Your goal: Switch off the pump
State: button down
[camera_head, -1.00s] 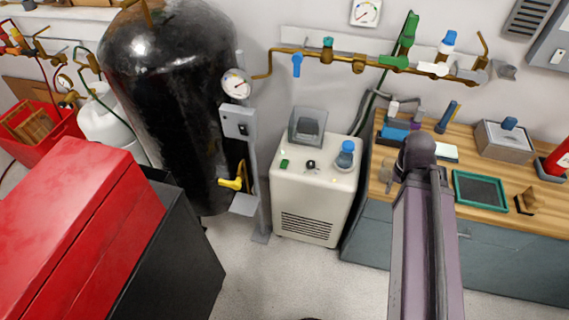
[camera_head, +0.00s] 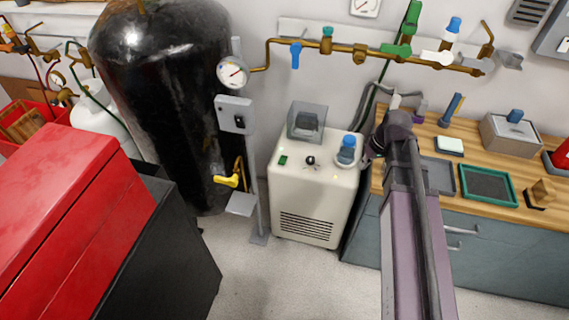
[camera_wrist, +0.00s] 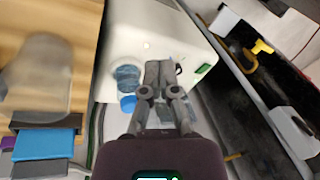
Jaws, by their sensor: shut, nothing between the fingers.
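The white floor cabinet (camera_head: 315,200), which looks like the pump, stands between the black tank and the bench. On its top are a green rocker switch (camera_head: 283,160), a black knob (camera_head: 310,161), a blue-capped jar (camera_head: 347,150) and a grey clear-sided cover (camera_head: 307,122). In the wrist view my gripper (camera_wrist: 158,66) is shut and empty over the cabinet top. The green switch (camera_wrist: 203,68) shows right of the fingertips, the jar (camera_wrist: 127,77) left. The knob (camera_wrist: 178,68) is partly hidden by the fingers. Contact cannot be told.
The black tank (camera_head: 165,100) and a post-mounted grey switch box (camera_head: 234,115) stand left of the cabinet. A yellow-handled valve (camera_head: 228,180) sticks out low. The wooden bench (camera_head: 450,170) with trays is on the right. Brass piping (camera_head: 360,55) runs above. A red-topped cart (camera_head: 70,200) fills the front left.

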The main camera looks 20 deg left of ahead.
jog(key=w+a+f+n+y+b, duration=0.3)
jog(key=w+a+n+b, duration=0.2)
jog(key=a, duration=0.5)
jog(key=w+a+f+n+g+y+b, duration=0.1)
jog(key=w+a+f+n+y+b, duration=0.2)
jog(key=w+a+n+b, duration=0.3)
jog(key=w+a+f, duration=0.1)
jog(key=w+a, duration=0.1)
jog(key=a, duration=0.3)
jog(key=shift+w+a, duration=0.2)
jog(key=shift+w, duration=0.1)
jog(key=shift+a+f, duration=0.1)
jog(key=shift+f, duration=0.15)
jog(key=b, duration=0.7)
send_over(279, 161)
jog(key=w+d, duration=0.1)
jog(key=d, duration=0.1)
notch_tip(279, 161, down, 7)
jog(key=shift+w+d+r, duration=0.1)
jog(key=shift+d, duration=0.05)
jog(key=shift+s+f+b, duration=0.2)
jog(key=shift+f+b, duration=0.8)
jog(key=shift+s+f+b, duration=0.15)
jog(key=shift+f+b, duration=0.8)
jog(key=shift+b, duration=0.05)
